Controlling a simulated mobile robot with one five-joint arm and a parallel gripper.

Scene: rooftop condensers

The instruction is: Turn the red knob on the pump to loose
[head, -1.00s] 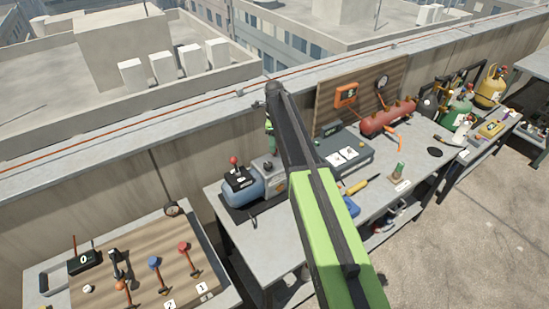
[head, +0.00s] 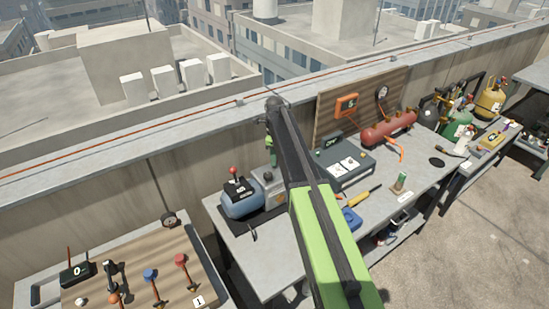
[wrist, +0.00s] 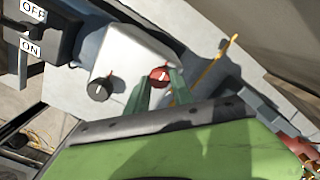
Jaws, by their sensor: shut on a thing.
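The pump (head: 243,198) has a blue tank and a grey box end, and stands on the workbench. In the wrist view its pale box face (wrist: 125,52) carries a red knob (wrist: 159,74) with a light mark and a black knob (wrist: 100,89) to the left. My gripper (wrist: 160,84) has its two green fingers at the red knob, one on each side, shut on it. In the head view my gripper (head: 272,158) is at the pump's far end, and my arm hides the red knob there.
A black switch with OFF and ON labels (wrist: 32,28) is left of the box. A red cylinder (head: 388,128), a dark case (head: 345,168) and a yellow-handled tool (head: 365,195) share the bench. A wooden board with levers (head: 140,270) is at lower left.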

